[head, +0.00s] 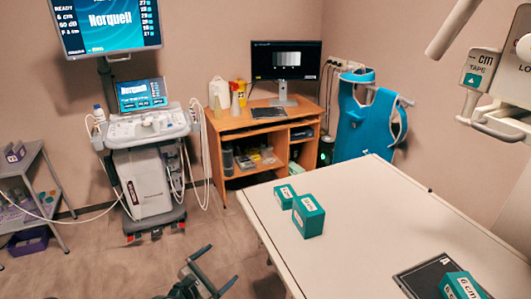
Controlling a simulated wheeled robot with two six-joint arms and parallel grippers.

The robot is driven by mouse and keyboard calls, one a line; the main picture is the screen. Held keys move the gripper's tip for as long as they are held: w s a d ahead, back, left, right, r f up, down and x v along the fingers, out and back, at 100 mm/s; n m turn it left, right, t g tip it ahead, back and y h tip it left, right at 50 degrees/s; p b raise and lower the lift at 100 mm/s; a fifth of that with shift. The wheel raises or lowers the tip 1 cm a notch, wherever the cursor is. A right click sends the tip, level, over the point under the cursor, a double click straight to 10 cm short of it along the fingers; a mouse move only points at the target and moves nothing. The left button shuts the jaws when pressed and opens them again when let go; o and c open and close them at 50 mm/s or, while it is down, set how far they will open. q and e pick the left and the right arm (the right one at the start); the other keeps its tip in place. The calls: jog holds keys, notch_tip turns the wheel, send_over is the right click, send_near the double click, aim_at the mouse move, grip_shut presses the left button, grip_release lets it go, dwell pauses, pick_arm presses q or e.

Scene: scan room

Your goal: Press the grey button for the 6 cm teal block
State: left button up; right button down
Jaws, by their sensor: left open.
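A teal block (460,286) labelled "6 cm" sits on a dark flat panel (420,277) at the table's near right, partly cut off by the bottom edge. Two more teal blocks with white labels stand on the table: a smaller one (285,196) and a larger one (308,216). Their labels are too small to read surely. I cannot make out a grey button. My left gripper (222,264) is open and empty at the bottom centre, left of the table and apart from the blocks. My right gripper is out of view.
The pale table (365,190) fills the right, with bare top around the blocks. A hanging unit (480,68) marked "CM TAPE" overhangs the upper right. An ultrasound cart (148,185), a wooden desk (258,135) and a grey trolley (30,190) stand behind. Floor left of the table is clear.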

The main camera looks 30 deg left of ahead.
pick_arm(q)
jog(key=s+a+f+m+g+y, duration=0.1)
jog(key=s+f+m+g, duration=0.3)
jog(key=f, duration=0.7)
jog(key=s+f+m+g+y, duration=0.1)
jog(key=s+f+m, duration=0.5)
jog(key=f, duration=0.5)
jog(key=s+a+f+m+g+y, duration=0.1)
jog(key=s+f+m+g, duration=0.35)
jog(key=f, duration=0.65)
jog(key=s+d+f+m+g, duration=0.2)
jog(key=s+d+f+m, duration=0.2)
jog(key=s, duration=0.4)
jog(key=s+d+f+m+g, duration=0.1)
jog(key=s+d+f+m, duration=0.3)
jog(key=s+f+m, duration=0.2)
jog(key=s+d+f+m+g+h, duration=0.1)
jog(key=s+d+f+m, duration=0.3)
jog(key=s, duration=0.5)
notch_tip(320, 180, down, 3)
jog(key=shift+s+d+r+m+g, duration=0.15)
jog(key=shift+s+d+m+g, duration=0.2)
jog(key=shift+m+g, duration=0.5)
